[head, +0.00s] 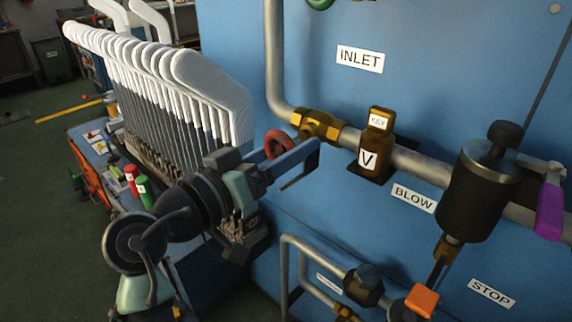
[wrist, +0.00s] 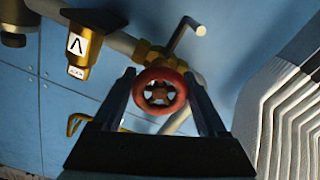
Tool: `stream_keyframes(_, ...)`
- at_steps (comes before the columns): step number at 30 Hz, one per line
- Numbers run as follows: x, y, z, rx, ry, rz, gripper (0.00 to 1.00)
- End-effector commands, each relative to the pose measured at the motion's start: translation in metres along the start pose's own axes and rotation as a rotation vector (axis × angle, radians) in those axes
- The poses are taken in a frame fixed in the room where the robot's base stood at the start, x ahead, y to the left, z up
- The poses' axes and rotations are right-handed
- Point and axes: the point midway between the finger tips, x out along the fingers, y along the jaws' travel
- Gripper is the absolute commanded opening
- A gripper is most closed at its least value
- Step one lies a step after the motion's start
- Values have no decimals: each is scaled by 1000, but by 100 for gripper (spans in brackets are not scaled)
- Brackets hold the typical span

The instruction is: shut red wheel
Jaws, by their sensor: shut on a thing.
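The red wheel (wrist: 160,91) is a small spoked handwheel on a brass valve (wrist: 150,54) in the wrist view. In the head view the red wheel (head: 279,144) sits left of the brass valve (head: 317,125) on the grey inlet pipe. My gripper (head: 300,160) reaches it from the left. In the wrist view my gripper (wrist: 160,92) has one finger on each side of the wheel's rim and is shut on it. The near finger hides part of the wheel in the head view.
A blue machine wall (head: 330,200) carries the pipes. To the right are a brass block marked V (head: 368,158), a black cylinder (head: 475,200) and a purple lever (head: 549,210). Several white sock boards (head: 215,85) stand close behind my arm. An orange handle (head: 422,299) is below.

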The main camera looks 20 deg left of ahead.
Motion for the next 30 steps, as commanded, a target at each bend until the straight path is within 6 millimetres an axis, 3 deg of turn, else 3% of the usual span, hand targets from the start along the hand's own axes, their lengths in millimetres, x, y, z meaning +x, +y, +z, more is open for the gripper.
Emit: stream_keyframes(30,0,-6,2,917,-3,-1,20)
